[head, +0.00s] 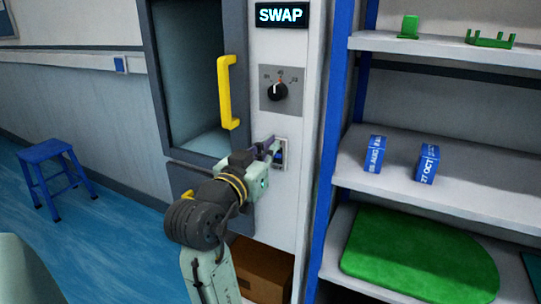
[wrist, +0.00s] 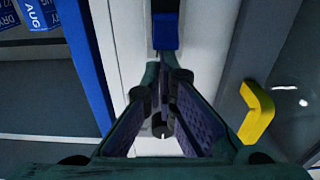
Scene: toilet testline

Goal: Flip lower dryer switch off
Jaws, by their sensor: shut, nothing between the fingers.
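The lower dryer switch (head: 278,155) is a small blue rocker in a light plate on the white panel, below the dial. My gripper (head: 271,147) is at this plate and partly covers it in the head view. In the wrist view, the blue switch (wrist: 166,32) shows at the top centre. My gripper's fingertips (wrist: 166,72) are together and empty, just beside the blue part in the picture. I cannot tell whether they touch it. The switch's exact tilt is not clear.
A black dial (head: 278,91) sits on the panel under the SWAP sign (head: 281,14). A yellow handle (head: 227,92) stands out on the dryer door at left. Blue-framed shelves (head: 405,190) with two blue blocks stand close on the right. A blue stool (head: 52,175) is far left.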

